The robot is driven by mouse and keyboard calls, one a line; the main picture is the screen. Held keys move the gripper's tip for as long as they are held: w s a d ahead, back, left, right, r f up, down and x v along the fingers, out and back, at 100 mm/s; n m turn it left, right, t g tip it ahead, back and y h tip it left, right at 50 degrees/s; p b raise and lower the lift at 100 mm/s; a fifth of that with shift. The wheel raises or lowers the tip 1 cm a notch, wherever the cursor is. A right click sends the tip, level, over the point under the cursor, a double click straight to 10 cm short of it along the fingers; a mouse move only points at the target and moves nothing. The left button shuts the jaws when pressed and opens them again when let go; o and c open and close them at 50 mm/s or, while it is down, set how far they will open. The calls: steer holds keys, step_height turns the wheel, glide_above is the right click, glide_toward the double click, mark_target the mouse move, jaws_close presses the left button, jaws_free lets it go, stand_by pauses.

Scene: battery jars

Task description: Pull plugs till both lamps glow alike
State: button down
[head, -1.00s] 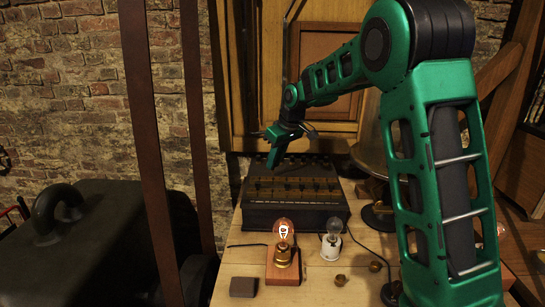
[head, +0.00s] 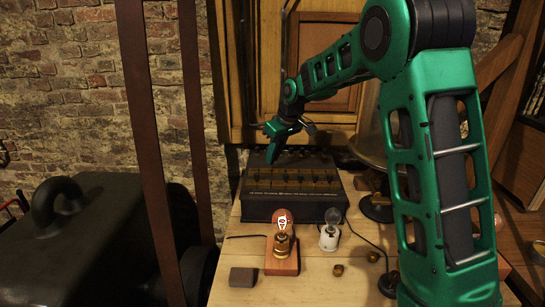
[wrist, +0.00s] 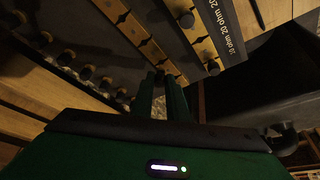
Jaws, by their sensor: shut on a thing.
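The dark plug box (head: 290,207) with a row of black-knobbed plugs stands at the back of the table. Its brass strips and "ohm" marks show in the wrist view (wrist: 228,30). My gripper (head: 271,156) points down at the left part of the box top. Its fingers (wrist: 163,82) are shut on a plug, which they mostly hide; I cannot tell whether it is seated. The left lamp (head: 282,224), on a wooden base, glows with a bright white-orange filament. The right lamp (head: 331,222), on a white base, looks grey, with no clear glow.
Small brass pieces (head: 338,270) lie on the table front right. A dark block (head: 243,277) lies front left. Cables run from both lamps. A round-based stand (head: 377,208) is right of the box.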

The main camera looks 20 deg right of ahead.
steer(key=shift+f, duration=1.2)
stand_by(1.1)
steer(key=c, duration=1.6)
jaws_free()
steer(key=shift+c, duration=0.2)
